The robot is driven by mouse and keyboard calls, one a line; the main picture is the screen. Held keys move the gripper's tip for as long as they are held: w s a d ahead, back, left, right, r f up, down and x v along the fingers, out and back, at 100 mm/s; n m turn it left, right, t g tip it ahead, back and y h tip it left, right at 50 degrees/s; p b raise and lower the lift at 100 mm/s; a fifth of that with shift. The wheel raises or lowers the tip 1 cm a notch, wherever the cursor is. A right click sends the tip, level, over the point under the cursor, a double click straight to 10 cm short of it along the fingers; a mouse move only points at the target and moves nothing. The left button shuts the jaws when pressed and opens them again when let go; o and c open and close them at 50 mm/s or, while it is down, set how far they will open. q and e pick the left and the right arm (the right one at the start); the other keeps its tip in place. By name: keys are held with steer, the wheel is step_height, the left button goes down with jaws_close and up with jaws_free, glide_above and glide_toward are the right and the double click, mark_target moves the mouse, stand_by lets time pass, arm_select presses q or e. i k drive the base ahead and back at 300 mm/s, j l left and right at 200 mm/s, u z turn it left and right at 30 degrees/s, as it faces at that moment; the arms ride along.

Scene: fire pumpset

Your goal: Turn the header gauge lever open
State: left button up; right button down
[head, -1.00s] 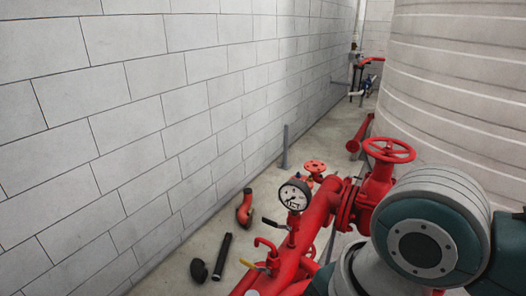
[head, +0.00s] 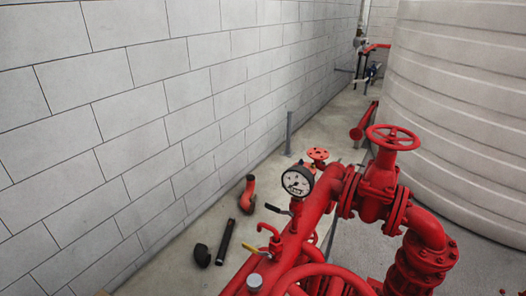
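A round white-faced pressure gauge (head: 298,181) with a black rim stands upright on the red header pipe (head: 310,212). Just below it a small lever with a black handle (head: 278,209) sticks out to the left from the gauge's stem. A second lever with a yellow handle (head: 250,249) sits lower, beside a small red bent outlet (head: 268,233). Neither of my grippers is in view.
A red valve with a large handwheel (head: 392,138) stands right of the gauge. A block wall (head: 130,120) runs along the left and a ribbed tank (head: 460,110) fills the right. Loose black pipe (head: 225,242) lies on the floor.

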mark_target(268, 206)
steer(key=i+j+z, duration=0.3)
steer(key=z, duration=0.15)
steer(key=i+j+z, duration=0.6)
steer(key=j+z, duration=0.25)
steer(key=i+j+z, duration=0.15)
steer(key=j+z, duration=0.3)
steer(key=j, duration=0.15)
steer(key=j+z, duration=0.45)
steer(key=j, duration=0.15)
steer(key=j+z, duration=0.45)
steer(key=j, duration=0.2)
steer(key=k+j+z, duration=0.1)
steer(key=j+z, duration=0.35)
steer(key=k+j+z, duration=0.25)
steer(key=j+z, duration=0.2)
steer(key=j, duration=0.2)
